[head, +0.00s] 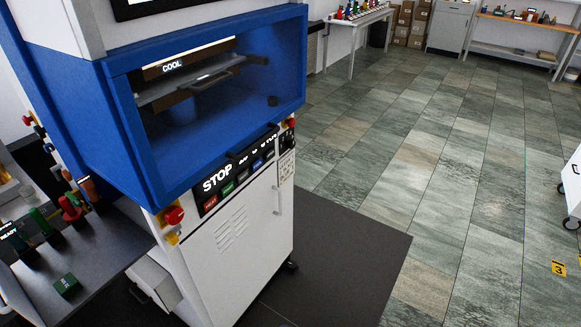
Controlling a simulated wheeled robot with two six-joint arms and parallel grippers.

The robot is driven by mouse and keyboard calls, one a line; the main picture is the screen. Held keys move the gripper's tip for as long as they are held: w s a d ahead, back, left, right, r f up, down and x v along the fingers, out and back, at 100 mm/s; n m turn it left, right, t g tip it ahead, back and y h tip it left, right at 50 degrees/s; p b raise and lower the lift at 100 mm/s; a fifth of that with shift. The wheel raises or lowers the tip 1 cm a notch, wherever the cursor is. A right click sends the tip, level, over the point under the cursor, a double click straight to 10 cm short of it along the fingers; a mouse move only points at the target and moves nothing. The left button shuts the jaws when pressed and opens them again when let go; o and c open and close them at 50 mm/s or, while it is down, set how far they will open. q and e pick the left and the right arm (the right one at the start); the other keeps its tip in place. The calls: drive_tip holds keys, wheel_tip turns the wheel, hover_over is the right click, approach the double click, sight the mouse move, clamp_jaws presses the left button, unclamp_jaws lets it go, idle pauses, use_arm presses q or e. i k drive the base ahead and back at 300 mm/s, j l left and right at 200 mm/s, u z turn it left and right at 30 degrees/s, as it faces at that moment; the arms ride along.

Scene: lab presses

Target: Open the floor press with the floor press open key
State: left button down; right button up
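The floor press (225,235) stands at the left, with a white lower cabinet and a blue upper frame (125,115). Inside the frame are dark platens and a lit sign reading COOL (172,67). Its control panel (236,172) slopes below the frame, with a display reading STOP and a row of small coloured keys, red, green and blue among them. The key labels are too small to read surely, so I cannot tell which is the open key. Red buttons sit at the panel's left end (173,216) and right end (291,122). Neither of my grippers is in view.
A grey side table (110,250) at the left holds red and green items and a green block (67,285). A dark mat (345,270) lies before the press. A white cart (572,190) stands at the right edge.

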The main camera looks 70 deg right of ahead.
sight(271, 151)
drive_tip(key=k+l, duration=0.2)
drive_tip(key=k, duration=0.3)
drive_tip(key=k+l, duration=0.2)
drive_tip(key=k, duration=0.35)
drive_tip(key=z, duration=1.45)
